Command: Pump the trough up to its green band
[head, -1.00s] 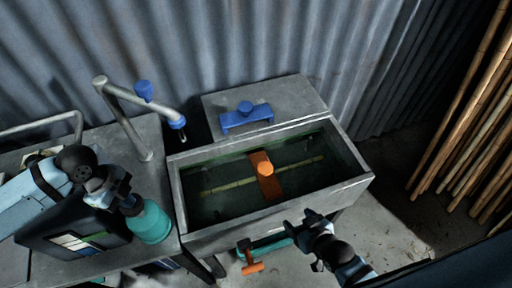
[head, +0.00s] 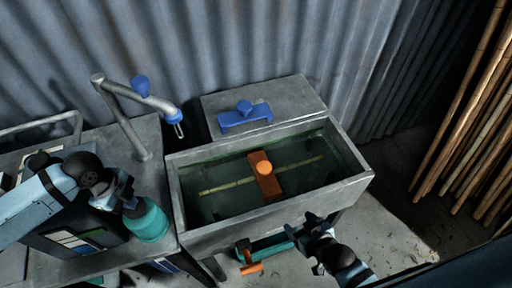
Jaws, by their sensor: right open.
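The grey trough (head: 185,225) holds dark water, with a green band (head: 205,159) along its inner wall. A pale cane (head: 225,187) lies across inside it under an orange block with a knob (head: 264,170). A bent metal pipe (head: 125,125) with a blue knob (head: 140,86) and blue tip stands left of the trough. My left gripper (head: 130,205) is at the teal rounded vessel (head: 151,225) on the left bench; its fingers are partly hidden, so I cannot tell whether it grips. My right gripper (head: 312,224) is open and empty in front of the trough.
A blue clamp-like piece (head: 245,115) sits on the ledge behind the trough. An orange-handled fitting (head: 248,257) and teal part (head: 272,247) are below the trough's front. Bamboo poles (head: 470,140) lean at the right. Corrugated metal wall stands behind.

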